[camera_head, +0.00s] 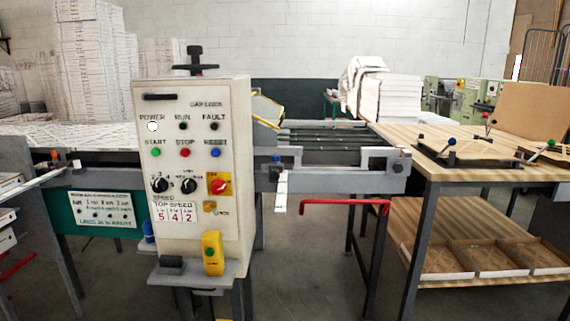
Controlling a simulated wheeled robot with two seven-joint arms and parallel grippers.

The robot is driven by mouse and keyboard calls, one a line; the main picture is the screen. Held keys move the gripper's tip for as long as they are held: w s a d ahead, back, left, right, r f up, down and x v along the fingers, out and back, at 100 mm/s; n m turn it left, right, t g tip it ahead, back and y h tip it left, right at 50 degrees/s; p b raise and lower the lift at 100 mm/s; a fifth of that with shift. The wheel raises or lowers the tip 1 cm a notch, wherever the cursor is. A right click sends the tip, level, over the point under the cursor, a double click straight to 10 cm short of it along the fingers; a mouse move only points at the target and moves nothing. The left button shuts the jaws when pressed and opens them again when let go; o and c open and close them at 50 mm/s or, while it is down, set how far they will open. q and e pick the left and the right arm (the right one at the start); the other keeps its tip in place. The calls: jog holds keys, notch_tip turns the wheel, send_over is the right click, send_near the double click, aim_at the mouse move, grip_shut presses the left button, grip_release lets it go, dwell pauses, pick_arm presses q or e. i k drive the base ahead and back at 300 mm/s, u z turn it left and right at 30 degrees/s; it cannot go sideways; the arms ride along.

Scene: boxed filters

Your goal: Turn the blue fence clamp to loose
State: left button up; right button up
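A small blue knob (276,158) sits on a grey bracket at the left end of the conveyor's front rail (335,182), just right of the control panel. It looks like the blue fence clamp, but it is too small to tell which way it is turned. A white strip (282,188) with small marks hangs below it. Neither of my grippers shows in the head view.
The cream control panel (200,110) stands close on the left, with a yellow pendant (212,252) below. A red bar (340,202) sticks out under the rail. A wooden table (500,150) at right carries ball-handled fixtures. Another blue ball (452,141) tops one of them.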

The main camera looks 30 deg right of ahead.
aim_at(276, 158)
jog(key=z, duration=0.8)
jog(key=i, duration=1.75)
jog(key=u, duration=0.75)
